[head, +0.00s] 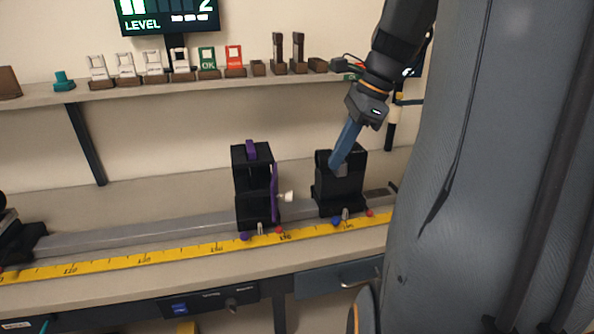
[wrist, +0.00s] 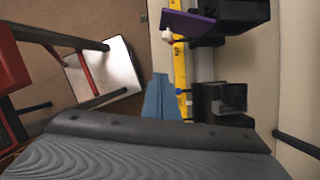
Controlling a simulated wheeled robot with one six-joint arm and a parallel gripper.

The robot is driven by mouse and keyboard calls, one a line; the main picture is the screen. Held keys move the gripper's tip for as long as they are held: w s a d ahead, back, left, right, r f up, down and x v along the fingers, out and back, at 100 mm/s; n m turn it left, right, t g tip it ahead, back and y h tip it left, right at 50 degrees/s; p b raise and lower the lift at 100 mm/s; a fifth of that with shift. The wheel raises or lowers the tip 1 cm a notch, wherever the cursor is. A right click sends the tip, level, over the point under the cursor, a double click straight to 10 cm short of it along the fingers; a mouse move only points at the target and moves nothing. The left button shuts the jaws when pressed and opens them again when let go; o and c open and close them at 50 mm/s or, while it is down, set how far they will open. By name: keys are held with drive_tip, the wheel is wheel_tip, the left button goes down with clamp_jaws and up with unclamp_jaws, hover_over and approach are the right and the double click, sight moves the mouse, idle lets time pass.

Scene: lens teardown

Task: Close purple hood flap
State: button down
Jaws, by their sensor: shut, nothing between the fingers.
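The purple hood flap (head: 275,192) stands out from the right side of a black hood block (head: 241,188) on the rail, open and seen nearly edge-on. A small white knob (head: 288,197) sticks out from its right face. In the wrist view the purple flap (wrist: 187,24) is at the top, with the white knob (wrist: 167,36) below it. My gripper (head: 338,164) has blue fingers, pointing down, shut and empty. It is right of the flap and above it, overlapping a second black block in the head view. The fingers (wrist: 161,97) are apart from the flap in the wrist view.
The second black block (head: 345,190) stands on the rail to the right, close to my fingers. A yellow ruler (head: 180,254) runs along the bench front. A shelf (head: 45,100) with small parts is behind.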

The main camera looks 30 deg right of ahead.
drive_tip(key=w+a+f+p, duration=0.2)
drive_tip(key=w+a+f, duration=0.2)
drive_tip(key=a+f, duration=0.2)
drive_tip(key=shift+a+f, duration=0.2)
drive_tip(key=shift+f, duration=1.2)
drive_tip(key=shift+m+p, duration=0.3)
drive_tip(key=shift+m, duration=0.1)
